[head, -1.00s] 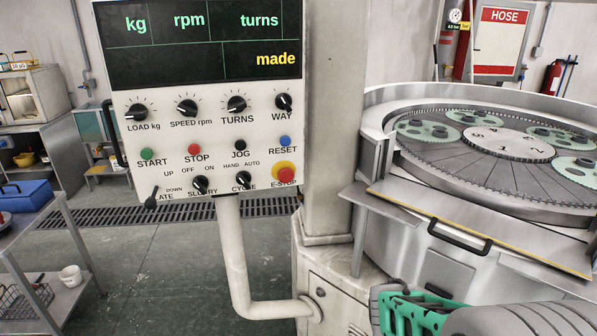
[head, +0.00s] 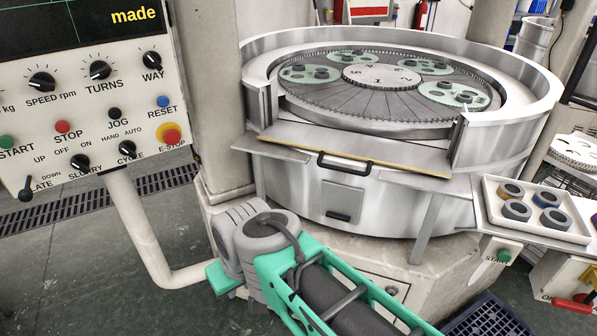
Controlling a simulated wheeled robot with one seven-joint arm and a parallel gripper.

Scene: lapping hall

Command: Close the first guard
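The guard (head: 400,165) is a flat metal flap with a yellow edge strip and a black handle (head: 344,167) at the front of the round lapping machine (head: 510,150). It is folded down and outward, leaving a gap in the machine's raised rim in front of the plate (head: 375,118). The plate carries pale green carriers with dark rings. My grey and green arm is in the lower middle of the head view, in front of the machine and below the guard. My gripper's fingers do not show.
The control panel (head: 95,125) stands at the left on a bent pipe (head: 145,230). A tray (head: 490,207) of rings sits at the right of the machine, above a green START button (head: 503,256). A floor grating (head: 490,318) lies at the lower right.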

